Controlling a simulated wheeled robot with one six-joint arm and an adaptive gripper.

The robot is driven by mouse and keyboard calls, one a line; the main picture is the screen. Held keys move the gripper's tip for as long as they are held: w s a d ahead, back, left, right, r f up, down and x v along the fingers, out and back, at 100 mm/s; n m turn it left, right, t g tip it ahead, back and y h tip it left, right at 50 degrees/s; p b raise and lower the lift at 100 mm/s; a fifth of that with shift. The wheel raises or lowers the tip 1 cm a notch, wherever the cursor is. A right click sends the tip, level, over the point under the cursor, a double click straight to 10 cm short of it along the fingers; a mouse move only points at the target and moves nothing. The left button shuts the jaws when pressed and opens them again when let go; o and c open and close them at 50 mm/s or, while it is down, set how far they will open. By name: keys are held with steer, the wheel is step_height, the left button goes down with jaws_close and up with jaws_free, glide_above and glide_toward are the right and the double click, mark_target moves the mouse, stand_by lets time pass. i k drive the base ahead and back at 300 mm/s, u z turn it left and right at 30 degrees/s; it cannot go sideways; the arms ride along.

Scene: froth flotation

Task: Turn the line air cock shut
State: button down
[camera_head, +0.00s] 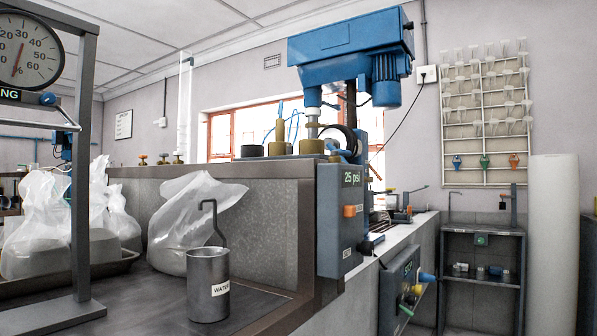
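My gripper is not in this view. No part is clearly readable as the line air cock, and I cannot tell which fitting it is. A grey-blue box marked 25 psi (340,222) stands at the bench end, with an orange knob (349,211) and a small unreadable label beside it. Below and to the right, a dark panel (397,290) carries blue, yellow and green knobs (417,290). A small orange-tipped fitting (376,173) shows behind the box, partly hidden.
A blue flotation machine (350,52) rises behind the ledge. A metal WATER can (208,284) with a hooked handle and clear bags (185,222) stand on the bench. A dial scale (28,52) is at left. A dark shelf unit (483,240) and white cylinder (554,245) stand right.

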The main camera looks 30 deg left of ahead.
mark_target(338, 152)
steer(key=u, duration=0.85)
steer(key=k, duration=0.25)
steer(key=u, duration=0.4)
steer(key=i, duration=0.75)
steer(key=u, duration=0.4)
